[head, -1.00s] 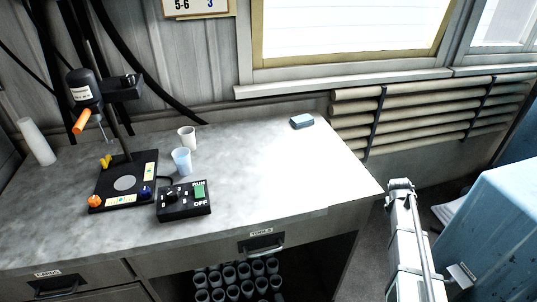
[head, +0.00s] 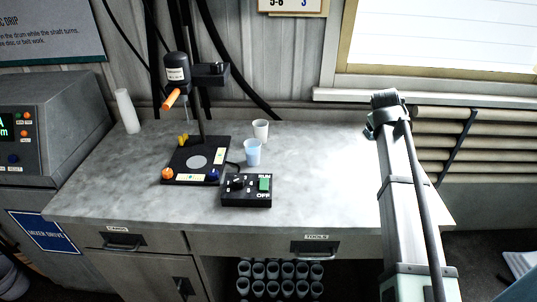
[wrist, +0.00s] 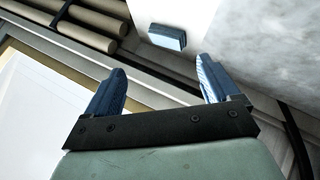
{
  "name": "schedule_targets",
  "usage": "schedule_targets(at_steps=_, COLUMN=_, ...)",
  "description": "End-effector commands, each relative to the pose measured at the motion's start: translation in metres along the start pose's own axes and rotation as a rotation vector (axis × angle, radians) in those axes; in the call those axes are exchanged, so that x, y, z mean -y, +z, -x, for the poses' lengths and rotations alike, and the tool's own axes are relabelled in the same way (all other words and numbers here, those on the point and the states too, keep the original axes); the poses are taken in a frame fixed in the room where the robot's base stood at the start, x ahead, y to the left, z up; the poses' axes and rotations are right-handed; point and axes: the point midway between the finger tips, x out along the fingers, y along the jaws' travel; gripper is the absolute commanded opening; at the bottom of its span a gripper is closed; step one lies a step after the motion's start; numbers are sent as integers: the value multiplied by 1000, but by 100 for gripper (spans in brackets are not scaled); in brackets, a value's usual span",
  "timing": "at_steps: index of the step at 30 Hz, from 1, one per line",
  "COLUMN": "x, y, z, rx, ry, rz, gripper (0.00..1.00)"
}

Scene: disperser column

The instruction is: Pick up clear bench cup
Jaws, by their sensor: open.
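A pale bluish, see-through cup (head: 253,152) stands upright on the bench, behind the black control box; it looks like the clear bench cup. A whiter, opaque-looking cup (head: 261,130) stands just behind it. My gripper (wrist: 160,65) is open and empty in the wrist view, with its two blue fingers spread. Neither cup shows in the wrist view. In the head view my arm rises at the right, well apart from the cups, and my fingers cannot be made out.
The disperser stand (head: 198,130), with its orange handle, is left of the cups. The control box (head: 246,190) sits in front. A white cup stack (head: 127,111) stands farther left. A blue-grey block (wrist: 167,37) shows beyond my fingers. The bench between cups and arm is clear.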

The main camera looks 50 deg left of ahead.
Motion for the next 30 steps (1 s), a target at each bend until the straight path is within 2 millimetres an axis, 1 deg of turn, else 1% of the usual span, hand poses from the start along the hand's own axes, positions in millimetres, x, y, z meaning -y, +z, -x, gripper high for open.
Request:
schedule_targets(at_steps=1, x=23, y=-20, z=13, rx=-13, ry=-36, rz=2, gripper=89)
schedule_targets(at_steps=2, x=36, y=-30, z=19, rx=-16, ry=-59, rz=0, gripper=89)
schedule_targets(at_steps=3, x=55, y=-42, z=28, rx=-18, ry=-91, rz=-4, gripper=89)
schedule_targets(at_steps=5, x=83, y=-59, z=42, rx=-20, ry=-142, rz=-9, gripper=89)
schedule_targets(at_steps=6, x=102, y=-69, z=52, rx=-17, ry=-177, rz=-14, gripper=89)
schedule_targets(at_steps=8, x=133, y=-83, z=67, rx=-11, ry=-233, rz=-19, gripper=89)
schedule_targets(at_steps=9, x=154, y=-91, z=77, rx=-3, ry=-272, rz=-23, gripper=89)
schedule_targets(at_steps=11, x=186, y=-103, z=93, rx=11, ry=-330, rz=-28, gripper=89)
schedule_targets(at_steps=12, x=207, y=-110, z=104, rx=22, ry=-370, rz=-29, gripper=89)
schedule_targets(at_steps=14, x=236, y=-118, z=121, rx=42, ry=-426, rz=-32, gripper=89)
schedule_targets(at_steps=15, x=255, y=-123, z=132, rx=56, ry=-461, rz=-32, gripper=89)
schedule_targets(at_steps=18, x=294, y=-130, z=156, rx=89, ry=-534, rz=-31, gripper=89)
schedule_targets(at_steps=21, x=322, y=-134, z=175, rx=118, ry=-588, rz=-28, gripper=89)
schedule_targets(at_steps=24, x=338, y=-136, z=187, rx=136, ry=-618, rz=-26, gripper=89)
schedule_targets(at_steps=27, x=347, y=-136, z=189, rx=145, ry=-633, rz=-24, gripper=89)
schedule_targets(at_steps=30, x=355, y=-134, z=181, rx=148, ry=-635, rz=-24, gripper=89)
